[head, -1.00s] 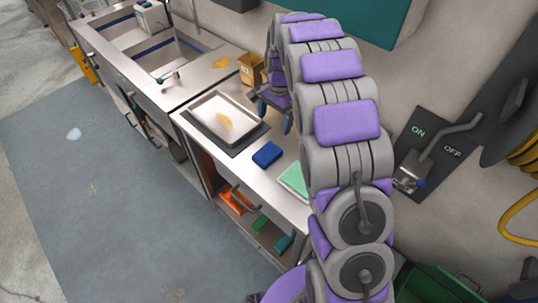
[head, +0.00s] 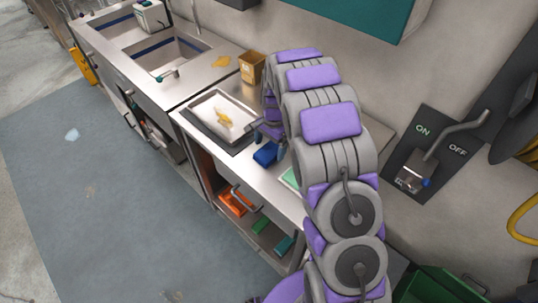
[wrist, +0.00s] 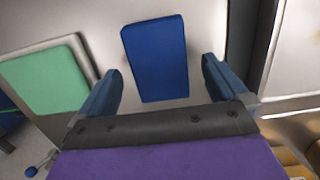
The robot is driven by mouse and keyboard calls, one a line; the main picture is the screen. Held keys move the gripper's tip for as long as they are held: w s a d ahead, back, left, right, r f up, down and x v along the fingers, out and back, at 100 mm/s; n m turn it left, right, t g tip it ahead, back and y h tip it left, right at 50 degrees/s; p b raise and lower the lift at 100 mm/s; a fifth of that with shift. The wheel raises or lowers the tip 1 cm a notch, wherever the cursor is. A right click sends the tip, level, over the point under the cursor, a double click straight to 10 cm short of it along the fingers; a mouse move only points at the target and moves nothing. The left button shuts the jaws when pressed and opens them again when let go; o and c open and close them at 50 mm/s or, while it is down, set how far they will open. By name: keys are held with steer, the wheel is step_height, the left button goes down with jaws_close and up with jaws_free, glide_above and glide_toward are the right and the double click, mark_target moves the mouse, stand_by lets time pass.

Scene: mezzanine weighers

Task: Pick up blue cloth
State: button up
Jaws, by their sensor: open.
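The blue cloth (head: 265,154) is a flat, folded rectangle on the steel counter, partly hidden by my gripper in the head view. In the wrist view the blue cloth (wrist: 157,58) lies ahead of and between my open fingers, its near edge close to the fingertip line. My gripper (wrist: 162,75) is open and empty, with one blue finger to each side of the cloth. In the head view my gripper (head: 272,146) is low over the counter at the cloth. I cannot tell whether the fingertips touch the counter.
A green cloth (wrist: 48,80) lies left of the blue one. A metal tray (head: 205,130) with a yellowish stain sits beyond it on the counter. A tan box (head: 252,68) stands near the wall. Coloured items fill the shelf below.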

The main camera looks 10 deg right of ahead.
steer(key=shift+a+f, duration=0.25)
steer(key=shift+f, duration=0.45)
steer(key=shift+d, duration=0.15)
steer(key=c, duration=1.1)
